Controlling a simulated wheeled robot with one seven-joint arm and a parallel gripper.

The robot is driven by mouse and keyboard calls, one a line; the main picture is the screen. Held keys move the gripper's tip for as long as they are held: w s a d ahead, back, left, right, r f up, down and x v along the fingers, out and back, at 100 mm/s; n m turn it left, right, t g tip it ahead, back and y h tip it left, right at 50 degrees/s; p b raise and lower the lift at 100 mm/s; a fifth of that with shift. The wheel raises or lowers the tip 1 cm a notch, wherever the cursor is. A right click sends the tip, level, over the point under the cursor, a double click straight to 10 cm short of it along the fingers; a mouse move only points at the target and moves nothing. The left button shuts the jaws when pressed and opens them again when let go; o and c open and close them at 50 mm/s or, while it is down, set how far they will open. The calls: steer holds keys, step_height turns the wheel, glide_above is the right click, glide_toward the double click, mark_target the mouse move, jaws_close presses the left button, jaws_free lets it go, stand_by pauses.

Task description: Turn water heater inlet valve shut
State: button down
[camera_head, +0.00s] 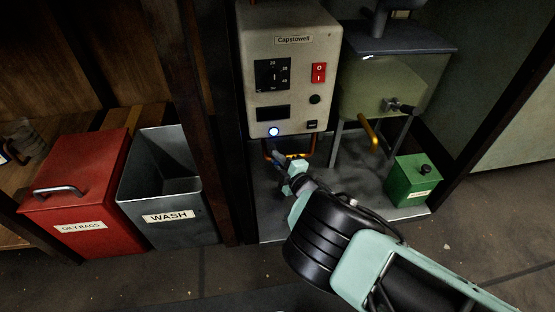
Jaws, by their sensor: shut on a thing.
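The water heater (290,95) is a beige box labelled Capstowell, with a dial, a red switch and a lit blue-white lamp on its front. Copper-coloured pipes (265,148) come out of its underside. My gripper (279,158) reaches up from the lower right to just below the heater, at these pipes. It is shut on the inlet valve there. The valve is small, dark and mostly hidden by my gripper, so its handle angle cannot be made out.
A tank (385,85) with a tap and brass-coloured outlet stands right of the heater. A green box (415,180) is on the grey tray (270,225) below. A red oily-rags bin (75,195) and a grey WASH bin (165,190) stand left, beyond a dark wooden post.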

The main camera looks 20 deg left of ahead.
steer(key=w+d+r+m+t+p, duration=0.1)
steer(key=d+r+m+t, duration=0.1)
steer(key=m, duration=0.6)
steer(key=w+d+r+m+t+y+p, duration=0.1)
steer(key=m+t, duration=0.3)
steer(key=m, duration=0.4)
steer(key=shift+w+d+r+m, duration=0.3)
steer(key=shift+w+d+r, duration=0.1)
steer(key=shift+d+r, duration=0.4)
steer(key=shift+d+f+t, duration=0.1)
steer(key=shift+f+t, duration=0.05)
steer(key=shift+t, duration=0.15)
steer(key=c, duration=1.5)
jaws_free()
